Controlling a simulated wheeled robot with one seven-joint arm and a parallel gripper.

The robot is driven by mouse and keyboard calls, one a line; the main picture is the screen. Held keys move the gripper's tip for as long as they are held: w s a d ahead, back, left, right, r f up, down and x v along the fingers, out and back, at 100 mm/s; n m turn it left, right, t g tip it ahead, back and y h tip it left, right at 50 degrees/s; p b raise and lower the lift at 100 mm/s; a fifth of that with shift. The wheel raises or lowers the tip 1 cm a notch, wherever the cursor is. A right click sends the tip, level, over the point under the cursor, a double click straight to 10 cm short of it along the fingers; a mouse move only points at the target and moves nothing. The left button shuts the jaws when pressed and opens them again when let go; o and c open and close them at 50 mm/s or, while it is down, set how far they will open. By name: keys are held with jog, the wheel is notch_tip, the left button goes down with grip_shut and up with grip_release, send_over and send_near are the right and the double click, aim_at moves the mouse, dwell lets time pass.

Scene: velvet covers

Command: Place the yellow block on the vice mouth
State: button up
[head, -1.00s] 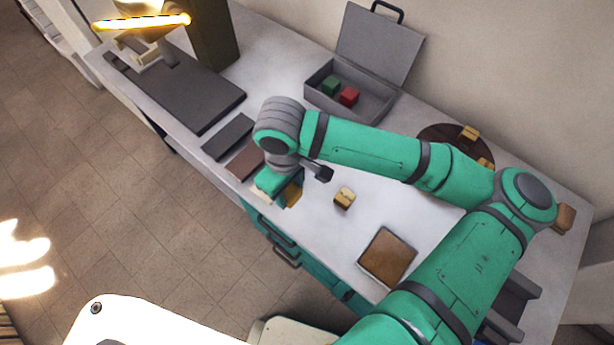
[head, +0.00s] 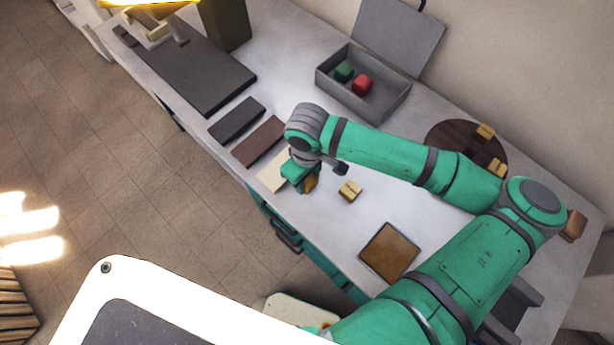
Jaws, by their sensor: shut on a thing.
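My gripper (head: 304,184) is over the left-middle of the table, partly hidden by my wrist. It is shut on a yellow-brown block (head: 312,183), of which only one side shows. A similar yellowish block (head: 349,191) with a dark mark lies free on the table just right of the gripper. A pale device (head: 152,28) on the far grey slab at the upper left may be the vice. It is small and partly covered by a glowing lamp, so its mouth cannot be made out.
Cream (head: 271,171), brown (head: 258,142) and dark grey (head: 237,119) plates lie left of the gripper. An open grey box (head: 378,105) holds a green and a red block. A dark round board (head: 450,140) with yellow blocks and a brown square (head: 389,251) are to the right.

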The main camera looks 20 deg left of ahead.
jog(key=shift+d, duration=0.15)
jog(key=o, duration=0.7)
jog(key=shift+f, duration=0.1)
jog(key=o, duration=0.4)
